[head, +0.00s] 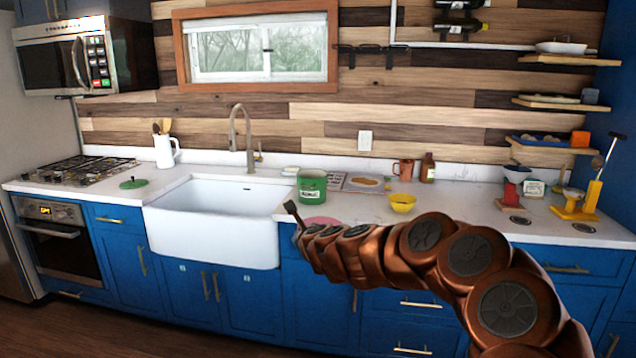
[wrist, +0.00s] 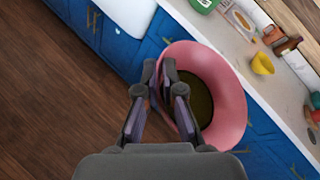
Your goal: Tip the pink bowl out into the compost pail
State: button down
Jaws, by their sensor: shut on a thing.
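The pink bowl (wrist: 232,85) is large in the wrist view, with a dark olive-brown patch inside. My gripper (wrist: 166,78) is shut on its left rim. In the head view only a strip of the pink bowl (head: 320,220) shows above my arm, which hides the rest; my gripper (head: 292,210) shows as a dark tip there. The green compost pail (head: 311,186), with a white label, stands upright on the counter just right of the sink, behind the bowl. Part of the pail (wrist: 206,4) also shows at the top of the wrist view.
A yellow bowl (head: 402,203), a tray (head: 366,183), a copper mug (head: 404,168) and a brown bottle (head: 427,167) stand right of the pail. The white sink (head: 215,220) is at its left. A green lid (head: 133,183) lies near the stove.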

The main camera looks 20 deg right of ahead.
aim_at(311, 184)
jog(key=u, duration=0.35)
jog(key=i, duration=1.55)
